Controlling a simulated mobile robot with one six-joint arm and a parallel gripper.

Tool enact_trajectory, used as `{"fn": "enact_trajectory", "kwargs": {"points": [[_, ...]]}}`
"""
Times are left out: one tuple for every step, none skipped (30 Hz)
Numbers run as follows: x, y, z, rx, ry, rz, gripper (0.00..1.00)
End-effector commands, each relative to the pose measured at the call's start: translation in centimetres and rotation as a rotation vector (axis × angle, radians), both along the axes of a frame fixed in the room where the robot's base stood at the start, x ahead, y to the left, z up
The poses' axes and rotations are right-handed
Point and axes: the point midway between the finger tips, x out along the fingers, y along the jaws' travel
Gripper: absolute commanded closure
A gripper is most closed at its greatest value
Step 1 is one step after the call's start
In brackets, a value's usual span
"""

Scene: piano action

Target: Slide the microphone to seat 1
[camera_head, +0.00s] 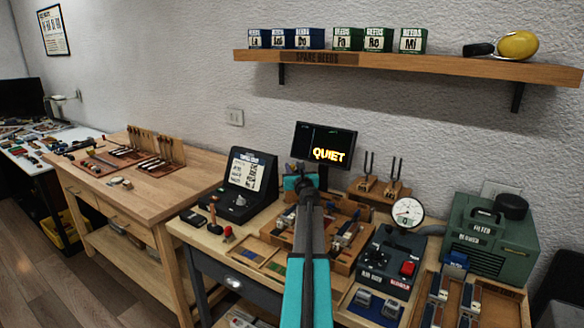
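I cannot make out the microphone with certainty; my arm covers part of the bench. My arm reaches from the bottom edge up over the wooden action tray (346,262). My gripper (298,183) is at its far end, a small teal and dark shape in front of the dark display (325,145) reading "QUIET". Its fingers are too small and hidden to tell open from shut. Parts stand in rows in the tray on both sides of my arm. No seat numbers are readable.
A black tuner-like device (250,187) stands left of the tray. To the right are a dark control box (390,262) with a red button, a round gauge (408,212) and a green machine (490,235). A shelf (400,64) hangs above. A second bench (150,190) stands left.

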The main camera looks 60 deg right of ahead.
Motion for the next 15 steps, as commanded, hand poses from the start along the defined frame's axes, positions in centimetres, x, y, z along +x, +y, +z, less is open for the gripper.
{"fn": "enact_trajectory", "kwargs": {"points": [[0.41,-0.47,0.03,0.0,0.0,0.0,0.74],[0.55,-0.62,0.03,0.0,0.0,0.0,0.74],[0.74,-0.8,0.03,0.0,0.0,0.0,0.74],[0.85,-0.93,0.02,0.0,0.0,0.0,0.74],[0.96,-1.04,0.02,0.0,0.0,0.0,0.74],[1.08,-1.15,0.02,0.0,0.0,0.0,0.74],[1.16,-1.23,0.02,0.0,0.0,0.0,0.74],[1.22,-1.29,0.01,0.0,0.0,-0.001,0.74],[1.29,-1.36,0.01,0.0,0.0,-0.001,0.74],[1.31,-1.39,0.0,0.0,0.0,-0.001,0.74],[1.34,-1.42,0.0,0.0,0.0,-0.001,0.74],[1.36,-1.44,0.0,0.0,0.0,-0.001,0.74],[1.36,-1.44,0.0,0.0,0.0,-0.001,0.74],[1.36,-1.44,0.0,0.0,0.0,-0.001,0.74],[1.35,-1.44,-0.01,0.0,0.0,-0.001,0.74]]}}
